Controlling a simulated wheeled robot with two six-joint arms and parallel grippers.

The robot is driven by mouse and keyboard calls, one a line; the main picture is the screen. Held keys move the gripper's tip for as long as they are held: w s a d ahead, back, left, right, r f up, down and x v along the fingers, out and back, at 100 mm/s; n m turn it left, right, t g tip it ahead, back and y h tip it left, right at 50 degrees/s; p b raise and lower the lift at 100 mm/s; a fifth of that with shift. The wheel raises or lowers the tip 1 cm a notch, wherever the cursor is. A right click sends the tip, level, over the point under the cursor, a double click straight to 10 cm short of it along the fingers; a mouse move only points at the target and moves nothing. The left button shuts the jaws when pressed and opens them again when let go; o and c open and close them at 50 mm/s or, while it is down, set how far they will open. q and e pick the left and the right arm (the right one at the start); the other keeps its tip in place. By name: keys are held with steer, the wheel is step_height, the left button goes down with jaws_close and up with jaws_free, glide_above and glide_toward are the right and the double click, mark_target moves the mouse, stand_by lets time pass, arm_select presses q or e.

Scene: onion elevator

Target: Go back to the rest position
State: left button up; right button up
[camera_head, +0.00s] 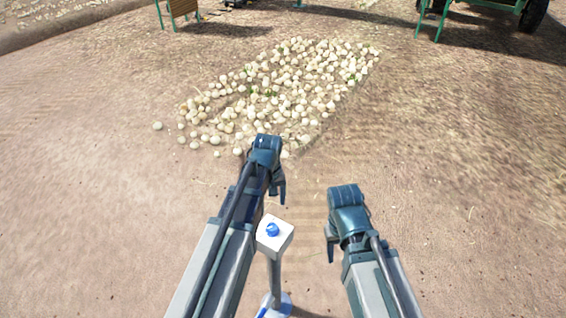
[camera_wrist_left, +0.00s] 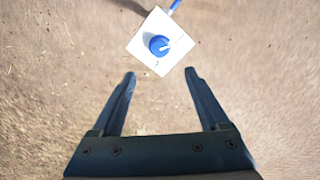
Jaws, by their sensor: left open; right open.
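My left gripper (camera_head: 277,190) is in the middle of the head view, pointing down beside a white post with a square top (camera_head: 276,246) that carries a blue knob (camera_head: 272,230). In the left wrist view the left gripper (camera_wrist_left: 160,75) is open and empty. The white square top (camera_wrist_left: 145,52) and blue knob (camera_wrist_left: 159,45) lie just beyond its fingertips, apart from them. My right gripper (camera_head: 331,243) hangs right of the post with nothing seen in it; its fingers are partly hidden.
A large pile of onions (camera_head: 290,90) lies on the dirt ground ahead. A green-framed stand (camera_head: 182,8) is at the back left and a wheeled cart (camera_head: 490,8) at the back right. Open ground (camera_head: 470,200) lies to the right.

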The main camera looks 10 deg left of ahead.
arm_select(q)
steer(key=s+d+m+y, duration=0.1)
steer(key=s+d+m, duration=0.8)
steer(key=s, duration=0.5)
steer(key=shift+s+d, duration=0.15)
steer(key=shift+d, duration=0.6)
